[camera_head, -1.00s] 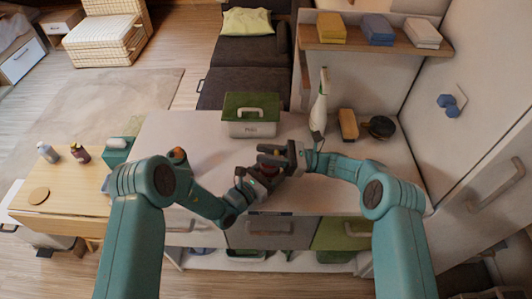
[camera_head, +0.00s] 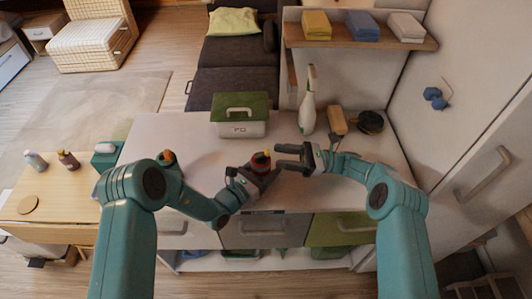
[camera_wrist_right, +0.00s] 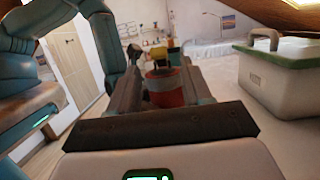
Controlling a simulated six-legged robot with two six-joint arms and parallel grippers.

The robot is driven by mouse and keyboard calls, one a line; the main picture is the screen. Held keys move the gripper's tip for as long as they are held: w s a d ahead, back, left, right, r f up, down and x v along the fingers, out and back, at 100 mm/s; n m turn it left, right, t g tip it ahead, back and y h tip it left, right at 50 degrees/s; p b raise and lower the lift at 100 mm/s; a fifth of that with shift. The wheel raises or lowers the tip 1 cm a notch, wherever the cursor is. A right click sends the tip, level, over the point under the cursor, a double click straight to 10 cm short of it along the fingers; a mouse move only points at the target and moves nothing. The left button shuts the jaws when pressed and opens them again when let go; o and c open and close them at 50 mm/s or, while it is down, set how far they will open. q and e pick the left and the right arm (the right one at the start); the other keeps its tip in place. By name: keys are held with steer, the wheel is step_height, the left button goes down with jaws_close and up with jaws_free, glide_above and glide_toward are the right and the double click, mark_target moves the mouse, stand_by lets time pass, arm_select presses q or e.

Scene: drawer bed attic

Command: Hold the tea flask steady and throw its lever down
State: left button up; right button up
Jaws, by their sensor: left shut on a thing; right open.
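The tea flask (camera_head: 261,161) is a small red and dark body with a yellow lever (camera_head: 267,153) on top. My left gripper (camera_head: 262,173) is shut on it over the counter, and it looks about upright. My right gripper (camera_head: 281,157) is open and empty just right of the flask, its fingers pointing left toward it. In the right wrist view the red flask body (camera_wrist_right: 164,88) shows straight ahead, with the yellow lever (camera_wrist_right: 156,53) above it. I cannot tell the lever's exact angle.
A white box with a green lid (camera_head: 240,118) stands on the counter (camera_head: 190,135) behind the flask. A spray bottle (camera_head: 307,108), a tan block (camera_head: 337,120) and a dark round thing (camera_head: 370,122) stand at the back right. The counter's middle is mostly clear.

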mark_target(260, 155)
steer(key=v, duration=0.4)
steer(key=shift+f+m+h, duration=0.25)
steer(key=shift+m+h, duration=0.05)
steer(key=shift+h, duration=1.3)
steer(key=a+r, duration=0.1)
steer(key=a, duration=0.2)
steer(key=a+r, duration=0.1)
steer(key=a, duration=0.3)
steer(key=a+r, duration=0.2)
steer(key=a, duration=0.1)
steer(key=shift+s+a, duration=0.2)
steer(key=shift+a, duration=0.2)
